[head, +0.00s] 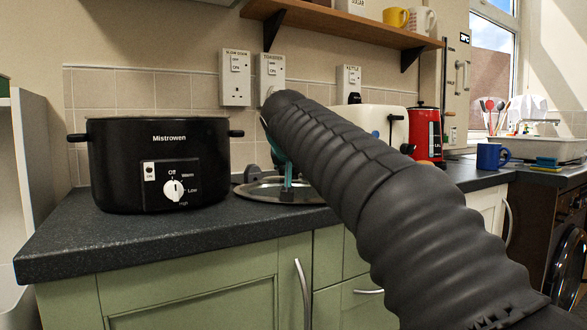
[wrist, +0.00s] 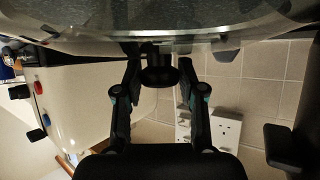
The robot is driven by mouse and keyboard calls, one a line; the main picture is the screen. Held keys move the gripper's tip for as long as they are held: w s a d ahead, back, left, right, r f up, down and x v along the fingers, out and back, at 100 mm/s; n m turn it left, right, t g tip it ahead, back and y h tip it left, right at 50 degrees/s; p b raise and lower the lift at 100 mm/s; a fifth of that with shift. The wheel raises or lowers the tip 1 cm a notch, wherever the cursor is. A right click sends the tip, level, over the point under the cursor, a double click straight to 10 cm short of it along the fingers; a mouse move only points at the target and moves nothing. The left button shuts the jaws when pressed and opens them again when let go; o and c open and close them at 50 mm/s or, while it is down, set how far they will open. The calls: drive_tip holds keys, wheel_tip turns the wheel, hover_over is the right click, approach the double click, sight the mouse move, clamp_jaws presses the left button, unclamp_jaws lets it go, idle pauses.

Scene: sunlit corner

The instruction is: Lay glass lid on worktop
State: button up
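The glass lid (head: 262,192) appears flat on the dark worktop (head: 150,238), right of the black slow cooker (head: 125,165). In the wrist view the lid (wrist: 230,25) spans the top, its dark knob (wrist: 160,76) pointing towards my gripper. My gripper (wrist: 160,66) has one finger on each side of the knob, with narrow gaps visible, so it looks open around it. In the head view my gripper (head: 286,180) is over the lid, largely hidden behind my arm. Whether the lid's underside fully touches the worktop is hard to see.
A cream toaster (head: 385,122) and a red kettle (head: 428,135) stand behind and to the right. A blue mug (head: 490,156) is further right. Wall sockets (head: 236,78) and a wooden shelf (head: 345,22) are above. Bare worktop lies in front of the slow cooker.

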drive_tip(key=shift+o, duration=1.3)
drive_tip(key=shift+r, duration=0.2)
drive_tip(key=v, duration=1.2)
drive_tip(key=shift+p, duration=0.3)
